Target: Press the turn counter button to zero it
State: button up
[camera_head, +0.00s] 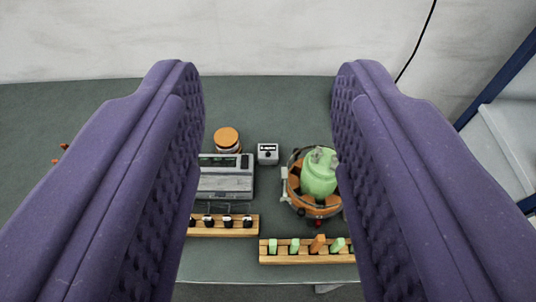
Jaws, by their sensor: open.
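The turn counter looks to be the small pale grey box (268,154) with a dark display on its top. It stands on the green table, near the middle of the view between my fingers. A small dark spot on its face may be the button, but it is too small to tell. My gripper (268,85) is open and empty, its two purple fingers wide apart in the foreground. The box lies beyond and below the fingers and nothing touches it.
A grey device (226,178) and a copper-coloured roll (227,139) stand left of the box. A round orange holder (298,207) with a green jar (319,173) stands right. Wooden racks (225,229) (305,256) line the front. The green table (270,105) is clear behind the box.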

grip_shut()
dwell(1.5)
